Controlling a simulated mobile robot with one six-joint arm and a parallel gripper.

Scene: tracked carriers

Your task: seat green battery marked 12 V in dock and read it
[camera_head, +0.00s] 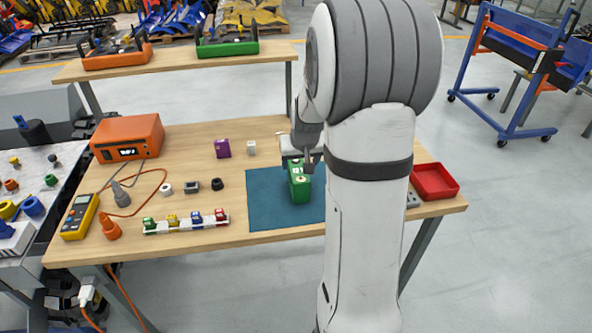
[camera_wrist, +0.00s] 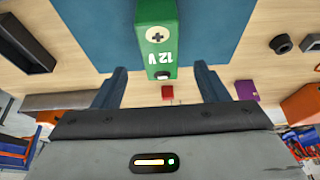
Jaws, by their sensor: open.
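The green battery (camera_head: 299,188) stands on the blue mat (camera_head: 265,200) at the middle front of the table. In the wrist view the battery (camera_wrist: 157,45) shows its white 12 V marking, a plus sign and a pale end. My gripper (camera_head: 303,163) is close above and behind the battery in the head view, partly hidden by my arm. In the wrist view my gripper (camera_wrist: 160,70) is open, with one finger on each side of the battery's near end and gaps between. It holds nothing. I cannot tell for sure which thing is the dock.
An orange box with a display (camera_head: 127,138), a yellow meter (camera_head: 79,216) and a white strip (camera_head: 186,226) with several coloured blocks are to the left. A purple block (camera_head: 222,148) and white block (camera_head: 251,148) stand behind the mat. A red tray (camera_head: 434,182) is at right.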

